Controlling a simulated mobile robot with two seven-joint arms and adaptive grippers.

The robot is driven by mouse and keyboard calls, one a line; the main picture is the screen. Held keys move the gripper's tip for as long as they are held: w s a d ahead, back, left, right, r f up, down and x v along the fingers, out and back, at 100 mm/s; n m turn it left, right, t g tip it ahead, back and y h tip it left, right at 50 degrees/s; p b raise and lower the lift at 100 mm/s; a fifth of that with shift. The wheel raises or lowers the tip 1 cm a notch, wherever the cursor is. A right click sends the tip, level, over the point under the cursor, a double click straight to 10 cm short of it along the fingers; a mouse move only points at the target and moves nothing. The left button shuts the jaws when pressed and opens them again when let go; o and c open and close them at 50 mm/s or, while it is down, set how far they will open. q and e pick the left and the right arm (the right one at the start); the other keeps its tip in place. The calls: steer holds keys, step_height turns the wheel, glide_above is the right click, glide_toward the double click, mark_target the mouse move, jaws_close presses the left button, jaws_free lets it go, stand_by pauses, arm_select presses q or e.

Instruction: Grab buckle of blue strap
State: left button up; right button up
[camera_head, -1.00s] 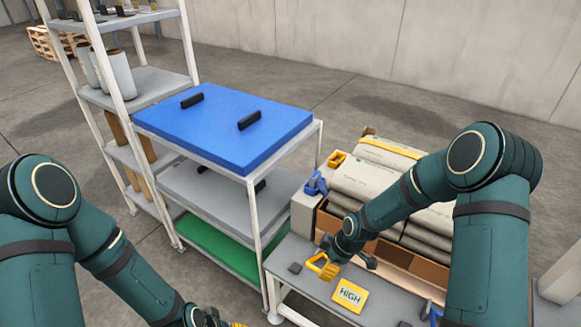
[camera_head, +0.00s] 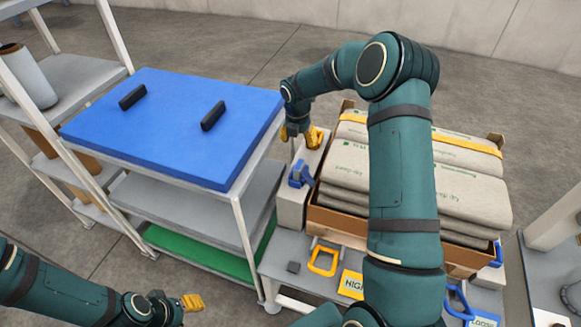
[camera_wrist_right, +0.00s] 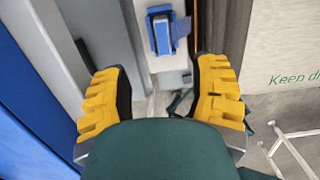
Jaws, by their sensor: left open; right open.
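The blue buckle (camera_head: 300,173) sits on a pale grey ledge beside the carton of sacks. My left gripper (camera_head: 193,302) is open and empty at lower left.
A cart with a blue top (camera_head: 170,125) and two black handles stands close left of the ledge. The carton (camera_head: 340,222) holds stacked sacks. A yellow handle (camera_head: 322,262), a HIGH card (camera_head: 351,284) and a blue handle (camera_head: 458,302) are on the grey table in front.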

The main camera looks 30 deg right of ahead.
mark_target(299, 164)
steer(key=f, duration=0.5)
steer(key=f+b, duration=0.1)
steer(key=f, duration=0.1)
steer(key=shift+w+d+f, duration=0.1)
steer(key=shift+d+f, duration=0.2)
steer(key=shift+d, duration=0.05)
steer(key=shift+f+b, duration=0.75)
steer(key=shift+f, duration=1.95)
steer(key=shift+o, duration=0.2)
steer(key=shift+r, duration=0.1)
jaws_close()
